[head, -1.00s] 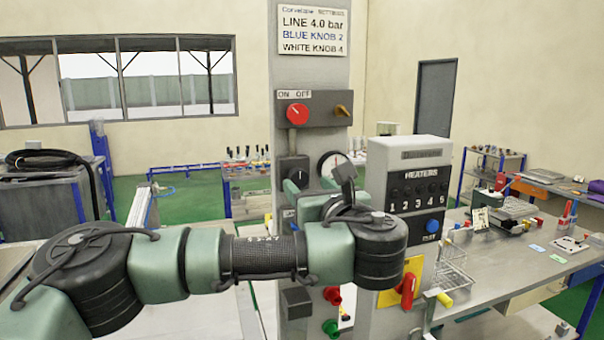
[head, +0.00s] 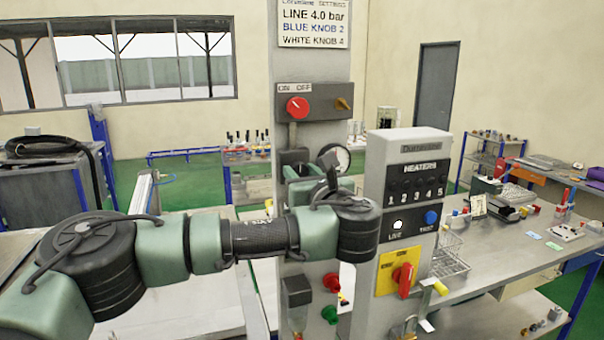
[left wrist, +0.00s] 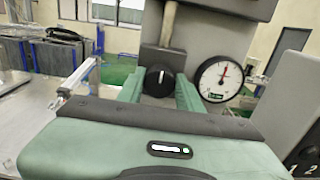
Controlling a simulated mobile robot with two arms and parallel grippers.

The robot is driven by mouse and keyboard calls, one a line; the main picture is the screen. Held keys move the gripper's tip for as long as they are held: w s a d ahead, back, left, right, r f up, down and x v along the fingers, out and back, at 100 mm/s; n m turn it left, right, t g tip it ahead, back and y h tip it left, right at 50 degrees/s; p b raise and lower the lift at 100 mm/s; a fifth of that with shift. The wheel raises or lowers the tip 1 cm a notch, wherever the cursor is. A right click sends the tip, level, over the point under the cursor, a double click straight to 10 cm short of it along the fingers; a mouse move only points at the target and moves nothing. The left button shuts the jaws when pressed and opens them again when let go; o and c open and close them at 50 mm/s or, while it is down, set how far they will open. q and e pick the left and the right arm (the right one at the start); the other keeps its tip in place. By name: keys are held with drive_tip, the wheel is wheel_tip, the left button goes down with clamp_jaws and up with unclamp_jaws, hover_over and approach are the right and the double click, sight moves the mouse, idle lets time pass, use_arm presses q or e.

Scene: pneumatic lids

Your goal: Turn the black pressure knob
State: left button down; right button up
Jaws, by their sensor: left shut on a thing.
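The black pressure knob (left wrist: 159,80) with a white pointer line shows in the left wrist view, on a dark regulator block below a pipe. My left gripper (left wrist: 160,90) has its two green fingers on either side of the knob, shut on it. In the head view my left gripper (head: 291,173) is at the grey post, and my own wrist and fingers hide the knob. A round white pressure gauge (left wrist: 220,78) is right of the knob, its red needle pointing nearly straight up; in the head view it is partly covered. My right gripper is in neither current view.
Above is a panel with a red ON/OFF knob (head: 298,107). A sign (head: 313,24) reads LINE 4.0 bar. Right of my wrist stands a grey heater box (head: 412,180) with numbered black knobs.

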use_arm(q)
drive_tip(key=shift+f+n+b, duration=0.2)
drive_tip(key=shift+n+b, duration=0.2)
drive_tip(key=shift+b, duration=0.35)
drive_tip(key=shift+a+n+b, duration=0.15)
drive_tip(key=shift+n+b, duration=5.35)
drive_tip(key=shift+b, duration=1)
drive_tip(key=c, duration=0.9)
unclamp_jaws()
drive_tip(key=shift+c, duration=0.2)
drive_tip(key=shift+s+r, duration=0.1)
drive_tip(key=shift+s, duration=0.1)
